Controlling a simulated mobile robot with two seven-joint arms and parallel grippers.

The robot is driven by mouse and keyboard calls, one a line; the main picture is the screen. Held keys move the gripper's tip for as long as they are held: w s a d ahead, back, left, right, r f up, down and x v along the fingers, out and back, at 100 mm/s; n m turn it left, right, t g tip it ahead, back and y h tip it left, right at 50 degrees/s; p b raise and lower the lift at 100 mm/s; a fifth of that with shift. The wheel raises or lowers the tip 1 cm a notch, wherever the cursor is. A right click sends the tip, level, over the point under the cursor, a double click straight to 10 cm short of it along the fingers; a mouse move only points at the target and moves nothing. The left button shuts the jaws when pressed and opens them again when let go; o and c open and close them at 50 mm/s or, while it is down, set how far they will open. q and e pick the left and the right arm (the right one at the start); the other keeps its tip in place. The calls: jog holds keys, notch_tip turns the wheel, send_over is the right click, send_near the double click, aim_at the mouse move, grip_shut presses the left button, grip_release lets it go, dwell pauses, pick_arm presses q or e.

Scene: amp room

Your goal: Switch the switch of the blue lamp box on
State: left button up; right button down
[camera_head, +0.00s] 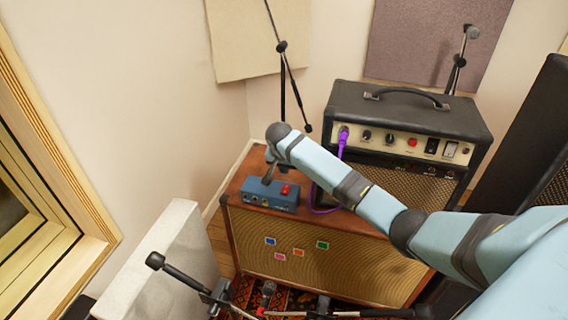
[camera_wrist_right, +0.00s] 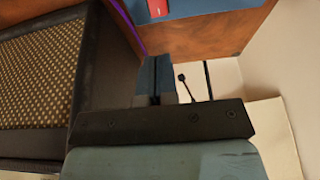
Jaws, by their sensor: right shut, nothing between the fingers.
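The blue lamp box (camera_head: 258,196) sits on top of a brown speaker cabinet. A red switch (camera_head: 285,189) is on its upper face, toward the right end; I cannot tell its position. In the wrist view part of the blue box (camera_wrist_right: 195,8) shows at the top edge, with the red switch (camera_wrist_right: 158,7) on it. My left gripper is out of view.
The brown cabinet (camera_head: 300,262) has coloured squares on its front. A black amplifier (camera_head: 410,110) stands behind and right, with a purple cable (camera_head: 342,140) plugged in. A microphone stand (camera_head: 282,80) rises behind. A pale block (camera_head: 160,265) stands at the left.

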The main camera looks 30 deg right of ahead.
aim_at(286, 188)
jog(key=x, duration=0.6)
jog(key=shift+f+b, duration=0.35)
jog(key=shift+f, duration=0.75)
jog(key=shift+f+p, duration=0.1)
jog(key=shift+p, duration=0.3)
jog(key=shift+d+f, duration=0.1)
jog(key=shift+f, duration=0.15)
jog(key=shift+s+a+p, duration=0.45)
jog(key=shift+a+p, duration=0.2)
jog(key=shift+p, duration=0.55)
